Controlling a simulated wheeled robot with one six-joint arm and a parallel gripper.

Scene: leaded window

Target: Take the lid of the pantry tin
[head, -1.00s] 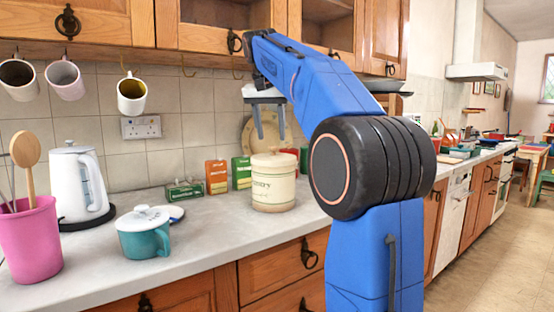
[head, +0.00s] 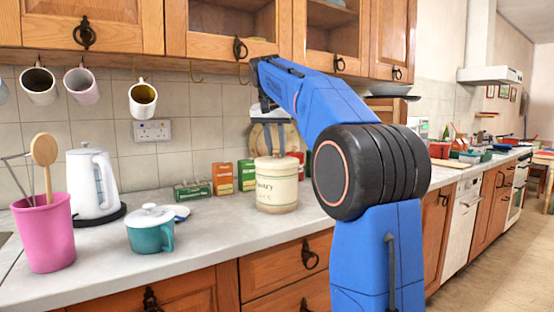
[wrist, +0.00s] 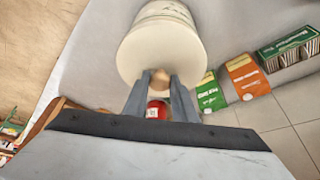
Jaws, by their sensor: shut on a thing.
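The pantry tin (head: 277,190) is a cream cylinder with dark lettering, upright on the worktop. Its pale lid (head: 265,160) sits on top of it. My gripper (head: 268,146) reaches down to the lid from above. In the wrist view its two grey fingers (wrist: 160,84) close on either side of the knob. The head view hides the knob behind the fingers.
Green and orange boxes (head: 223,179) stand left of the tin. A teal lidded pot (head: 150,236), a white kettle (head: 92,183) and a pink utensil pot (head: 44,232) stand further left. Mugs (head: 142,98) hang above. The worktop (head: 215,225) before the tin is clear.

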